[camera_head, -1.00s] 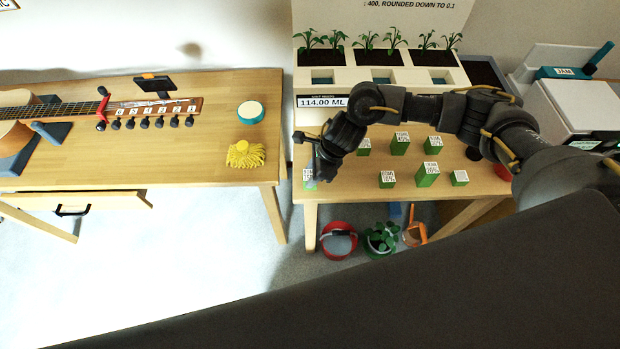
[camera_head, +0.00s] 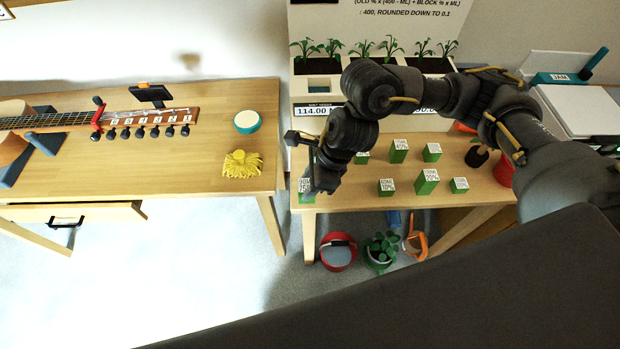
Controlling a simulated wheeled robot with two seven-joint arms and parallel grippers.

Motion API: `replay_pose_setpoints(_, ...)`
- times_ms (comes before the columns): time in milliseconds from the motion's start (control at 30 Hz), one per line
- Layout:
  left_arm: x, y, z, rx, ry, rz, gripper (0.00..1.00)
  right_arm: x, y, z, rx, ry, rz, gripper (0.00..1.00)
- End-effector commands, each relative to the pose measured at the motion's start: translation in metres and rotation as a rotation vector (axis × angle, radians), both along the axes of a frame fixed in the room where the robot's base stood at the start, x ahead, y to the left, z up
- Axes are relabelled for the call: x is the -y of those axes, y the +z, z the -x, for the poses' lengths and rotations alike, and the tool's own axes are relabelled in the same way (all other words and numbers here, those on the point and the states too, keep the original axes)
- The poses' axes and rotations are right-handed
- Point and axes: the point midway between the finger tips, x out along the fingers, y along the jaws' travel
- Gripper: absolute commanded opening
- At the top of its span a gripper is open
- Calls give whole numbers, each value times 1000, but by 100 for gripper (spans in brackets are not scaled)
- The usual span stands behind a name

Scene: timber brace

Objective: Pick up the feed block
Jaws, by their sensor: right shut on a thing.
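A green feed block (camera_head: 307,196) with a white label on top stands at the left front corner of the right table. My right gripper (camera_head: 308,181) reaches down from above and is shut on this block. The wrist covers part of it, and I cannot tell whether its base touches the table. Several other green blocks with white labels stand in two rows to the right, among them a tall one (camera_head: 427,183) and a short one (camera_head: 459,185). My left gripper is not in view.
A white planter (camera_head: 320,113) with seedlings stands at the back of the right table (camera_head: 345,199). A red pot (camera_head: 504,172) is at its right. A wooden table with a guitar (camera_head: 60,122) and yellow mop head (camera_head: 242,164) stands left. Pots sit on the floor below.

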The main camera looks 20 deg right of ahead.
Motion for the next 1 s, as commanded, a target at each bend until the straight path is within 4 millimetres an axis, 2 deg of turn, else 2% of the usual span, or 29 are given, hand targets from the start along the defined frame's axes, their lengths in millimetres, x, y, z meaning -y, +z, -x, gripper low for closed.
replay_pose_setpoints(33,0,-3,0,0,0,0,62,-5,3,14,2,14,-1,12)
replay_pose_setpoints(200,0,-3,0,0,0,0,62,-15,20,47,1,11,0,12)
replay_pose_setpoints(400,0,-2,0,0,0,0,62,-22,30,68,-1,4,1,12)
replay_pose_setpoints(667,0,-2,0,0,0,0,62,-23,32,75,-4,-9,1,12)
replay_pose_setpoints(767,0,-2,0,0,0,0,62,-20,32,73,-1,-67,1,12)
replay_pose_setpoints(867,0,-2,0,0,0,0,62,-14,31,69,1,-191,2,12)
replay_pose_setpoints(1000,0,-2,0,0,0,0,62,-5,31,60,5,-449,4,12)
